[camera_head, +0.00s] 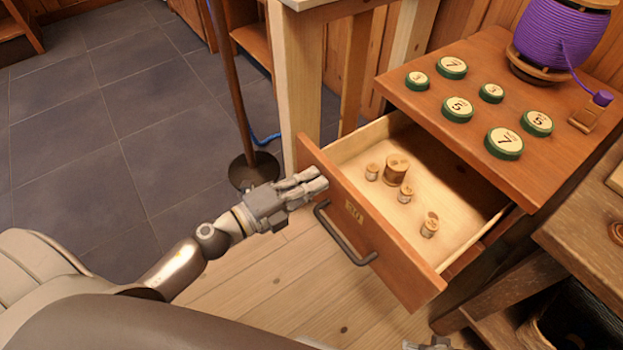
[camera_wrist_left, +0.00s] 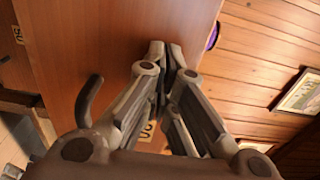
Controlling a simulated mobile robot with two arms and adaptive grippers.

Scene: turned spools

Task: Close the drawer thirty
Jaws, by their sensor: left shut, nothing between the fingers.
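The drawer (camera_head: 375,232) stands pulled out of the wooden cabinet, with a brown front, a dark bar handle (camera_head: 343,240) and a small yellowish label (camera_head: 354,213) too small to read surely. Several small wooden spools (camera_head: 397,168) stand inside it. My left gripper (camera_head: 322,182) is shut and empty at the left part of the drawer front, above the handle. In the left wrist view its closed fingertips (camera_wrist_left: 166,48) lie close before a brown wood panel (camera_wrist_left: 100,40); I cannot tell if they touch. A dark handle (camera_wrist_left: 88,100) shows beside them.
The cabinet top (camera_head: 480,110) holds several green numbered discs (camera_head: 503,143) and a large purple spool (camera_head: 563,38). A pole on a round base (camera_head: 254,170) stands left of the drawer. A grey piece, perhaps my right gripper (camera_head: 430,344), shows at the bottom edge.

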